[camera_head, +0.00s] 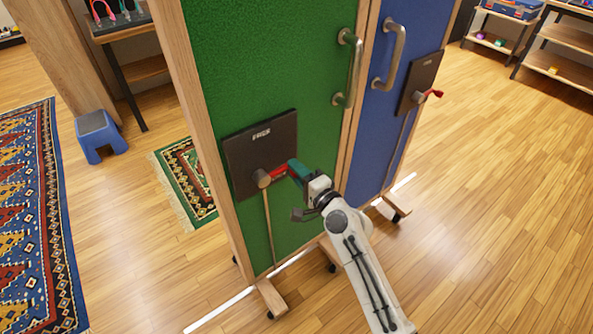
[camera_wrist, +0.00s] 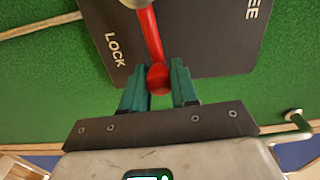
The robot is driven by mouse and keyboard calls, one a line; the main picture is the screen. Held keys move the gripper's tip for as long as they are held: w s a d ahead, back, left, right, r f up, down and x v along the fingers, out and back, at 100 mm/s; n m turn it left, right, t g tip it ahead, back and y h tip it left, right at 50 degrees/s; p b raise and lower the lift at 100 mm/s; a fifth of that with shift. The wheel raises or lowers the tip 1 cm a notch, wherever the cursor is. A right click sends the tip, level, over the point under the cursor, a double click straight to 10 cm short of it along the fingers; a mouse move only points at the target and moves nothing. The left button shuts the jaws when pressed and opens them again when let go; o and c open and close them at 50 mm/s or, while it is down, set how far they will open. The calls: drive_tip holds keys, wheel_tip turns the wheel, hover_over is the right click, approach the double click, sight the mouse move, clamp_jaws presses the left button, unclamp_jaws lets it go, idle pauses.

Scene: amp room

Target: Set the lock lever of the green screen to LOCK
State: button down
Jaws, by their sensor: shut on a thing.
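The green screen (camera_head: 290,70) stands in front of me in a wooden frame. Its dark lock plate (camera_head: 240,148) reads FREE at the top; in the wrist view the plate (camera_wrist: 205,50) shows LOCK on the left and part of FREE at the upper right. The red lock lever (camera_wrist: 148,35) runs from a round hub (camera_head: 263,179) and points right in the head view, between the two labels. My gripper (camera_head: 296,170) is shut on the lever's end, with one teal finger on each side in the wrist view (camera_wrist: 158,82). The LOCK label is hidden in the head view.
A blue screen (camera_head: 375,130) with its own plate and red lever (camera_head: 432,94) stands at the right. Each screen has a metal handle. Screen feet (camera_head: 270,298) stick out over the floor. A blue stool (camera_head: 98,135) and rugs lie left. The floor at right is clear.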

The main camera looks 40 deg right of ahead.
drive_tip(key=shift+d, duration=0.1)
idle(0.3)
drive_tip(key=c, duration=0.9)
unclamp_jaws()
drive_tip(key=shift+o, duration=0.2)
drive_tip(key=s+b, duration=0.1)
drive_tip(key=s, duration=0.9)
drive_tip(key=shift+s, duration=0.4)
drive_tip(key=shift+f, duration=0.1)
